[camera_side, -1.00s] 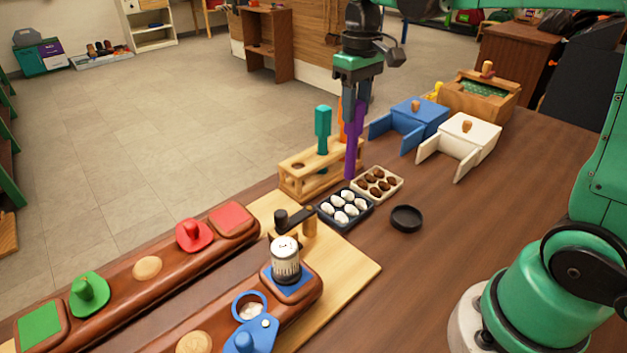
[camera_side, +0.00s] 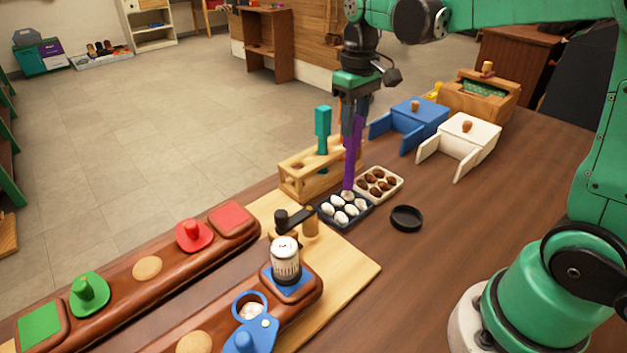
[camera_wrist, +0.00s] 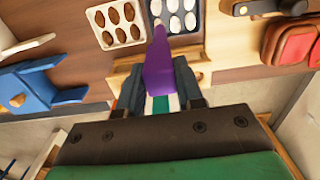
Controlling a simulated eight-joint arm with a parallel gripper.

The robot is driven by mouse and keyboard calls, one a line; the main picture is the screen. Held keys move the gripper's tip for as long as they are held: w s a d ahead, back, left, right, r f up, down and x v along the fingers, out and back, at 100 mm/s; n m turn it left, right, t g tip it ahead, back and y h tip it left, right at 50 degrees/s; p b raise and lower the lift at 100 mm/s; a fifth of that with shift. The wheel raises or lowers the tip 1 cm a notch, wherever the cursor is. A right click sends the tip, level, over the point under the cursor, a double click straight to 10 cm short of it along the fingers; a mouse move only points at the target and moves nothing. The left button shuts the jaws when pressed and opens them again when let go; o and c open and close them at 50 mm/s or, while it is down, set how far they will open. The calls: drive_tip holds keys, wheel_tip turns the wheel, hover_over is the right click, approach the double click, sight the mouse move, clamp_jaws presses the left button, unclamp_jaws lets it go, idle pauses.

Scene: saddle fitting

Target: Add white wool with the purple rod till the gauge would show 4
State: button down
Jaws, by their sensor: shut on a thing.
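My gripper (camera_side: 353,112) is shut on the purple rod (camera_side: 353,150), which points down, slightly tilted. Its lower tip is at the back part of the dark tray (camera_side: 324,217) of white wool tufts (camera_side: 340,216); whether it touches a tuft I cannot tell. In the wrist view the rod (camera_wrist: 160,65) reaches from between the fingers toward the white tufts (camera_wrist: 174,24). A white drum with dark marks (camera_side: 285,258), perhaps the gauge, stands on a blue pad; its reading is too small to tell. A blue ring (camera_side: 249,306) with pale filling lies in front of it.
A wooden rack (camera_side: 296,183) holding a teal rod (camera_side: 323,130) stands just behind the trays. A cream tray (camera_side: 398,190) of brown tufts adjoins the dark tray. A black dish (camera_side: 407,218) lies to the right. Blue (camera_side: 418,118) and white (camera_side: 471,137) boxes stand farther back.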

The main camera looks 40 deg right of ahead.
drive_tip(key=shift+f, duration=1)
idle(0.7)
idle(0.5)
drive_tip(key=shift+r, duration=3.5)
